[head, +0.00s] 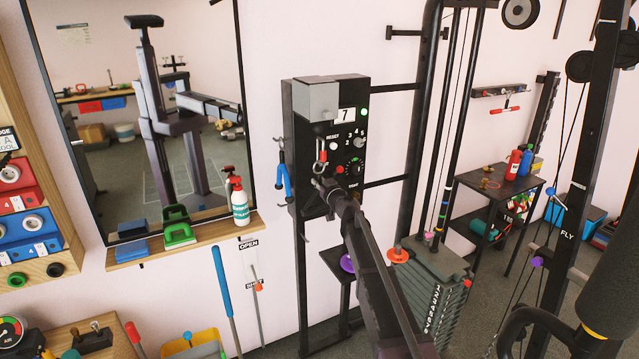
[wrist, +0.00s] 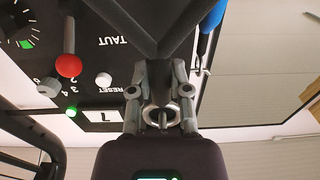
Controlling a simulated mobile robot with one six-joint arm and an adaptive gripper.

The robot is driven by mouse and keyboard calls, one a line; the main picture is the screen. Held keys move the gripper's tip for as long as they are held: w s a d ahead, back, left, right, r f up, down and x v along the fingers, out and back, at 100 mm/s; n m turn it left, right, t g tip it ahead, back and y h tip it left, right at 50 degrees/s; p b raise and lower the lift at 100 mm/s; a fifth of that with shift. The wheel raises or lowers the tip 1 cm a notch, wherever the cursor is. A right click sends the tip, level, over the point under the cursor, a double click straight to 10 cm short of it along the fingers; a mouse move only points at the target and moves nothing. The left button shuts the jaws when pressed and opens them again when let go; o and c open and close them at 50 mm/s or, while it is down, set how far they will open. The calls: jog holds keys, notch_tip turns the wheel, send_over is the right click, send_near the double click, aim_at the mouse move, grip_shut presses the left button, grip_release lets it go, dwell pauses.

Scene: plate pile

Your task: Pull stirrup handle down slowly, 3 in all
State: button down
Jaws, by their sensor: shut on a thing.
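The stirrup handle (wrist: 160,38) shows in the wrist view as a dark V-shaped frame, its narrow end at my fingers and its arms spreading to the top of the picture. My gripper (wrist: 159,82) is shut on it near that narrow end. A metal ring (wrist: 163,113) shows between my fingers. In the head view my gripper (head: 324,186) is in front of the black control panel (head: 298,105), just below a hanging metal clip with red on it (head: 321,150). My arm and gripper hide most of the stirrup handle there.
A blue handle (head: 283,176) hangs to the left. A weight stack (head: 435,285) and a purple disc on a black shelf stand near my arm.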

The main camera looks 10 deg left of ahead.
aim_at(319, 206)
jog(key=shift+f+b, duration=0.45)
jog(key=shift+f, duration=0.35)
jog(key=shift+s, duration=0.1)
jog(key=shift+f+b, duration=1.15)
jog(key=shift+f+b, duration=1.2)
